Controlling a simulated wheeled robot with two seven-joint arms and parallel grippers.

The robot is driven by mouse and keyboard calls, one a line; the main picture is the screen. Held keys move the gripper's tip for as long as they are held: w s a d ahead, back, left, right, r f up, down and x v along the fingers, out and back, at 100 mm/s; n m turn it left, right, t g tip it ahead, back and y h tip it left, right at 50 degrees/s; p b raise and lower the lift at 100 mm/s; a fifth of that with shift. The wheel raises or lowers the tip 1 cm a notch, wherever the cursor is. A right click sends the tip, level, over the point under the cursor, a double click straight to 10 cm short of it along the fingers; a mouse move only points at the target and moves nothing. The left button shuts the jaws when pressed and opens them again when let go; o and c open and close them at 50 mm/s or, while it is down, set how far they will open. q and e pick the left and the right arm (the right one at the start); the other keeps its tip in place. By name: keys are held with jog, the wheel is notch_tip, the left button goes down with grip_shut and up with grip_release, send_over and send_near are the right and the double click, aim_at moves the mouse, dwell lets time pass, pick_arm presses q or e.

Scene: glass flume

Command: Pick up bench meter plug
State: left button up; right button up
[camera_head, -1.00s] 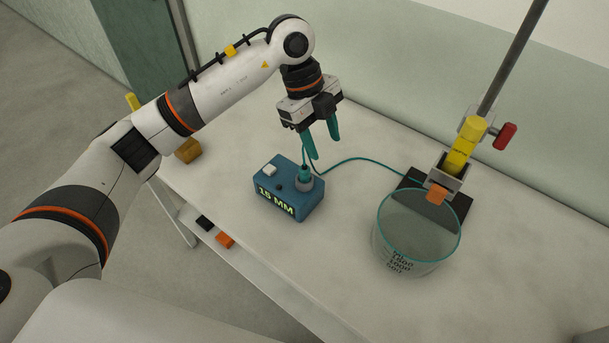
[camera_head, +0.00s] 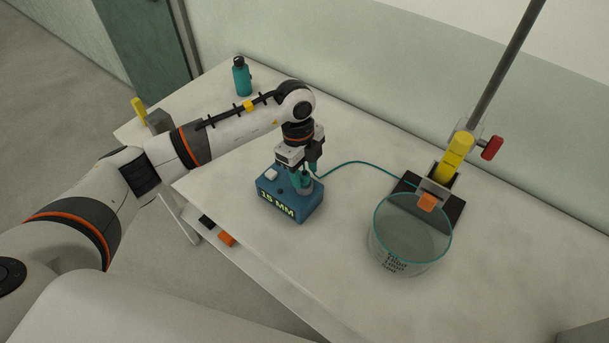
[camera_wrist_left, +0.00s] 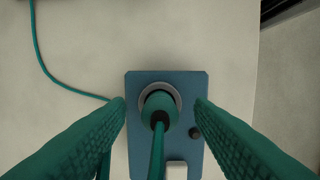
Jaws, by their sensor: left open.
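The bench meter (camera_head: 289,205) is a blue box marked "15 MM" on the table. The bench meter plug (camera_wrist_left: 160,105) is teal and dark and sits upright in a grey ring socket on the meter's top, with a teal cable from it. In the head view the plug is mostly hidden behind my left gripper (camera_head: 303,181), which points down over the meter. In the left wrist view my left gripper (camera_wrist_left: 160,108) is open, with one teal finger on each side of the plug and a visible gap to both. My right gripper is not in view.
A glass beaker (camera_head: 409,237) stands right of the meter, by a stand with a yellow part (camera_head: 456,156) and a red knob (camera_head: 492,147). A teal bottle (camera_head: 241,76) stands at the back left. The teal cable (camera_head: 357,163) runs across the table between them.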

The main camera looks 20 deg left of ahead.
pick_arm(q)
jog(key=shift+d+f, duration=0.1)
jog(key=shift+f, duration=0.55)
grip_shut()
jog(key=shift+r, duration=0.1)
